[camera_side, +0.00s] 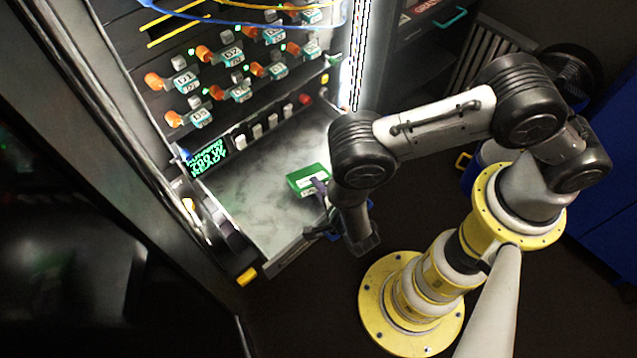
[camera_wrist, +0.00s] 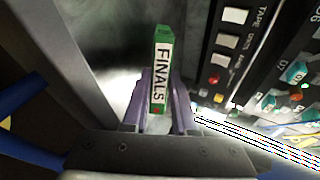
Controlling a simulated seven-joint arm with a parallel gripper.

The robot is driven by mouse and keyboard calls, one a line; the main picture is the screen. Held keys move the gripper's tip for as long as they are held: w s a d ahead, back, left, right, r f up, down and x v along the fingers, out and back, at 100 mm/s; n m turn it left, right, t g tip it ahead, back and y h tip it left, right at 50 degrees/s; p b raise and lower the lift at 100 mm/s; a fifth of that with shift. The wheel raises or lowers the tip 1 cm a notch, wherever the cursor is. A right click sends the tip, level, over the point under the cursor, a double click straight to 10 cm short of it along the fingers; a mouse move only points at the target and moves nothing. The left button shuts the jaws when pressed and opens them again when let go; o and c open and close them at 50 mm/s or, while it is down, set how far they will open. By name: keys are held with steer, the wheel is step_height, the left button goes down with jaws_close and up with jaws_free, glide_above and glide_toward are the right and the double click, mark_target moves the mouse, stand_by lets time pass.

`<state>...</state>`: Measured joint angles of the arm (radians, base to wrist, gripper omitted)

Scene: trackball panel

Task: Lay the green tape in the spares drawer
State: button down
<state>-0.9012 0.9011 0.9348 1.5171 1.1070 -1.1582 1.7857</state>
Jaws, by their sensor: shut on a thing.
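The green tape (camera_side: 308,179) is a flat green box with a white label, over the worn grey metal surface below the panel in the side view. In the wrist view the tape (camera_wrist: 161,70) stands edge-on, its white label reading "FINALS". My gripper (camera_wrist: 160,108) has its purple-grey fingers on either side of the tape and is shut on it. In the side view the gripper (camera_side: 321,188) reaches the tape from the right. I cannot tell whether the tape touches the surface. No label reading "spares" is legible, so I cannot tell which part is the spares drawer.
The grey metal surface (camera_side: 255,205) has bare room left of the tape. A panel with several orange knobs (camera_side: 153,80) and a green-lit display (camera_side: 207,157) rises behind it. Blue and yellow cables (camera_side: 260,7) hang above. A teal handle (camera_side: 452,18) shows at upper right.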

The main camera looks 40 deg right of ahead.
steer(key=shift+s+f, duration=0.1)
steer(key=shift+f, duration=0.3)
steer(key=c, duration=0.7)
jaws_free()
steer(key=shift+o, duration=0.4)
steer(key=shift+s, duration=0.15)
steer(key=v, duration=0.5)
steer(key=shift+a+r, duration=0.2)
steer(key=shift+r, duration=0.15)
step_height(320, 180, up, 7)
steer(key=shift+w, duration=0.35)
steer(key=shift+d+f, duration=0.1)
steer(key=shift+d, duration=0.05)
